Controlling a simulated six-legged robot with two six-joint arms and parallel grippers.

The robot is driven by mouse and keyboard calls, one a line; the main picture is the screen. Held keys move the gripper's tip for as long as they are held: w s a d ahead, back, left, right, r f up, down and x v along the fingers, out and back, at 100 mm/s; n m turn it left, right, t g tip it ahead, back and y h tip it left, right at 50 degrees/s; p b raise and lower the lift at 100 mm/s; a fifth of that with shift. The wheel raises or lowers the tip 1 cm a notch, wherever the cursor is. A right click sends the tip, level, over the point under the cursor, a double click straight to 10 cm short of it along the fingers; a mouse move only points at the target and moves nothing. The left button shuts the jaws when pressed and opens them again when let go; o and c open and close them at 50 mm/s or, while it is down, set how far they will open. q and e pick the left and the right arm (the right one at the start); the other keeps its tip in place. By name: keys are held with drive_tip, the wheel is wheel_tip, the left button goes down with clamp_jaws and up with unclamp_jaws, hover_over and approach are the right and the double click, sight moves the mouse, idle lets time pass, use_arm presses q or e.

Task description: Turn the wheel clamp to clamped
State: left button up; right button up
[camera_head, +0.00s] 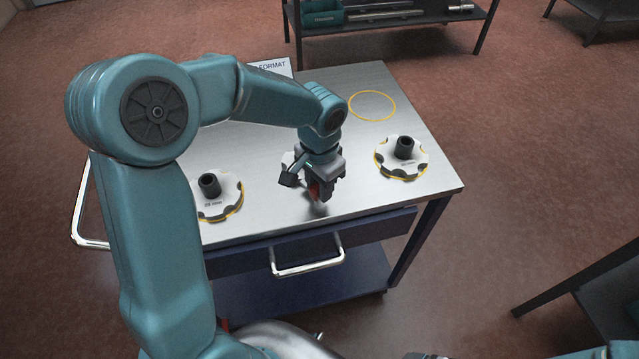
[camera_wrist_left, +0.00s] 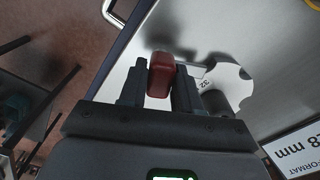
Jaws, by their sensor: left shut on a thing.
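My left gripper (camera_head: 318,190) is shut on a red block-shaped piece, which seems to be the handle of the wheel clamp, near the table's front edge. In the left wrist view the red handle (camera_wrist_left: 161,75) sits between the two dark fingers of my gripper (camera_wrist_left: 160,88). Right beside it is a pale notched wheel (camera_wrist_left: 228,80) with a dark hub, marked 32. In the head view my gripper hides most of this wheel and the clamp's base.
The metal table (camera_head: 275,215) also bears a notched wheel at left (camera_head: 226,188) and one at right (camera_head: 388,160). A yellow ring (camera_head: 351,106) marks a bare spot at the back right. A FORMAT sign (camera_head: 274,67) stands at the back; the wrist view reads 28 mm. A shelf (camera_head: 400,22) stands beyond.

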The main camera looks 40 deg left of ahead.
use_arm(q)
drive_tip(key=m, duration=0.5)
drive_tip(key=shift+w+r, duration=0.1)
drive_tip(key=shift+r, duration=0.05)
drive_tip(key=shift+m, duration=0.3)
idle(0.3)
drive_tip(key=o, duration=1)
drive_tip(key=shift+c, duration=0.2)
wheel_tip(320, 180, up, 16)
drive_tip(key=shift+r+p, duration=0.15)
drive_tip(key=shift+p, duration=0.2)
